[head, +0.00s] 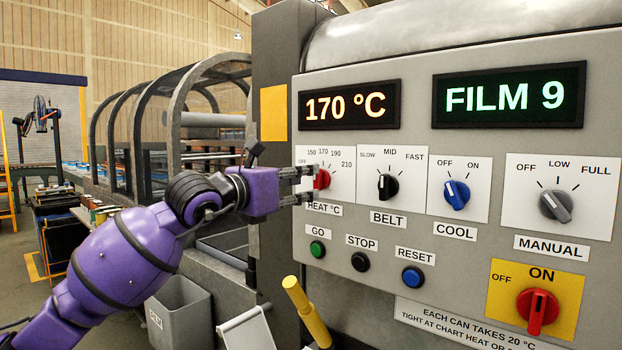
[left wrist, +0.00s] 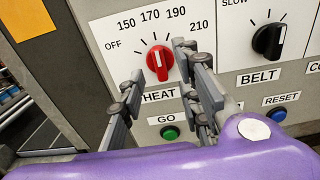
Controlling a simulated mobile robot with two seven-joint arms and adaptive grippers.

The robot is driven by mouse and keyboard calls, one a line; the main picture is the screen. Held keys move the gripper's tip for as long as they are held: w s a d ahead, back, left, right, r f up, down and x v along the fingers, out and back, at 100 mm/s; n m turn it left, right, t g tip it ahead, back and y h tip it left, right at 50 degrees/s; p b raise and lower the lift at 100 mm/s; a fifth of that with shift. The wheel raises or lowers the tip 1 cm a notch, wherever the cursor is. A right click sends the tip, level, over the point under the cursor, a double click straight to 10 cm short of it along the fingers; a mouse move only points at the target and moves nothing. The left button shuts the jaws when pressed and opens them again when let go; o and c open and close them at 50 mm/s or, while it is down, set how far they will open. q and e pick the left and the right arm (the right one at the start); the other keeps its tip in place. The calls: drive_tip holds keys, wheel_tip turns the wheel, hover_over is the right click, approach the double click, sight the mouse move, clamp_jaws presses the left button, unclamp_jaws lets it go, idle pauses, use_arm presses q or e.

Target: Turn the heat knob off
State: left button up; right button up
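The red heat knob (head: 322,179) is on a white dial plate at the left of the grey panel, above the "HEAT °C" label. In the left wrist view the knob (left wrist: 158,62) points up and slightly left, towards 170; OFF is at the dial's left. My left gripper (head: 310,183) is at the dial, its fingers apart. In the left wrist view one finger is below left of the knob and the other right of it. I cannot tell whether either touches it. The display (head: 349,105) reads 170 °C. My right gripper is not in view.
The belt knob (head: 388,187), cool knob (head: 456,195) and manual knob (head: 555,206) lie to the right. GO (head: 317,249), STOP (head: 360,261) and RESET (head: 413,277) buttons are below. A red switch (head: 537,308) sits bottom right. A yellow rod (head: 306,311) stands before the panel.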

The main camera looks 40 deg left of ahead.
sight(315, 179)
use_arm(q)
drive_tip(key=w, duration=0.3)
drive_tip(key=shift+w+d+r+p, duration=0.1)
drive_tip(key=shift+w+d+p, duration=0.05)
drive_tip(key=shift+p, duration=0.15)
drive_tip(key=shift+w, duration=0.3)
drive_tip(key=shift+c, duration=0.3)
clamp_jaws()
